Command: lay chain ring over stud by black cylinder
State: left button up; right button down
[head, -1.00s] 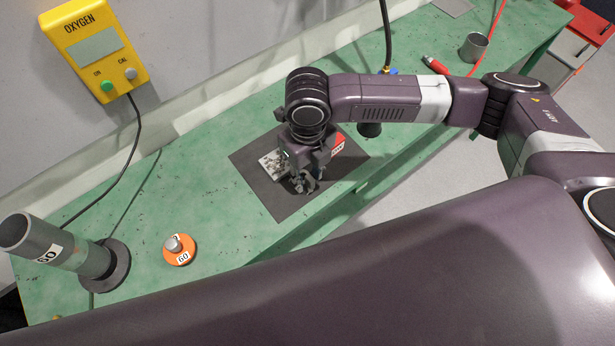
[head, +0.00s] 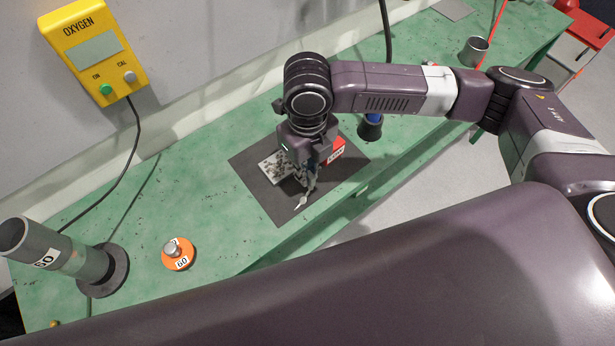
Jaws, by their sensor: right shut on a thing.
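My right gripper (head: 308,190) points down over the dark mat (head: 259,192) on the green bench. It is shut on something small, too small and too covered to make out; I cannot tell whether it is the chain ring. A pale metal plate with small dark parts (head: 270,167) lies on the mat, partly behind the gripper. A red block with a white label (head: 337,147) stands at its right. The stud cannot be picked out. A dark cylinder with a blue top (head: 370,129) stands at the mat's right corner. My left gripper is out of view.
An orange disc with a metal knob (head: 177,254) and a grey tube on a round base (head: 75,262) stand at the left. A yellow oxygen box (head: 95,50) is on the wall. A metal cup (head: 473,52) is at the far right. The bench between disc and mat is clear.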

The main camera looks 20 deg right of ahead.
notch_tip(320, 180, up, 17)
jog(key=b, duration=0.2)
jog(key=s+d+f+n, duration=0.1)
jog(key=d+f+n, duration=0.2)
jog(key=n, duration=1.3)
jog(key=s+d+f+n, duration=0.2)
jog(key=d+f+n, duration=0.2)
jog(key=n, duration=1.2)
jog(key=shift+d, duration=0.3)
